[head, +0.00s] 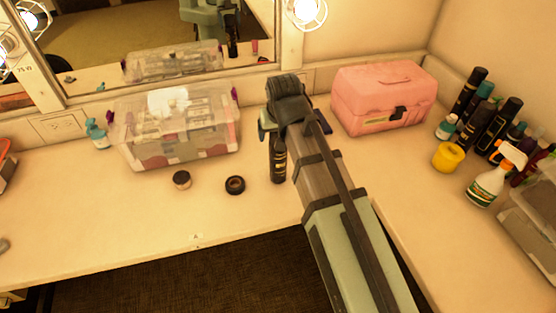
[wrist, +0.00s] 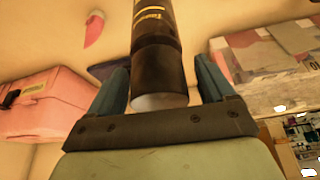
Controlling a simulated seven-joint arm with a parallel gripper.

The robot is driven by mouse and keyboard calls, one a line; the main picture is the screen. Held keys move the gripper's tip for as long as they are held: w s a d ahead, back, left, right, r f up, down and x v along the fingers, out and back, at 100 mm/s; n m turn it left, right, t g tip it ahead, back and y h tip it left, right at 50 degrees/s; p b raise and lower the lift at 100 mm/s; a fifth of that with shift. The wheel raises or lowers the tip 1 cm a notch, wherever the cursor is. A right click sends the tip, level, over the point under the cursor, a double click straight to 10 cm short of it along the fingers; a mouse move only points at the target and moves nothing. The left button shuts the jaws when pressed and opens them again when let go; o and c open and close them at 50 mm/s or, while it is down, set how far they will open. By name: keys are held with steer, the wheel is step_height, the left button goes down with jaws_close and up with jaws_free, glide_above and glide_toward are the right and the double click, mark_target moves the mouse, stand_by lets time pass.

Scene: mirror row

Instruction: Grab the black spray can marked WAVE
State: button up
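A black spray can (head: 278,163) stands upright on the counter below my gripper (head: 268,125) in the head view. My wrist hides part of its top. In the wrist view the can (wrist: 158,50) lies between the two fingers of my gripper (wrist: 162,88), with its pale round end towards the palm. Yellow lettering shows on it, too small to read as WAVE. The fingers are apart on either side of the can, with narrow gaps and no clear grip.
A pink case (head: 385,98) is right of my gripper, a clear bin (head: 180,150) left.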

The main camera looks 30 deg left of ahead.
jaws_close()
stand_by(0.6)
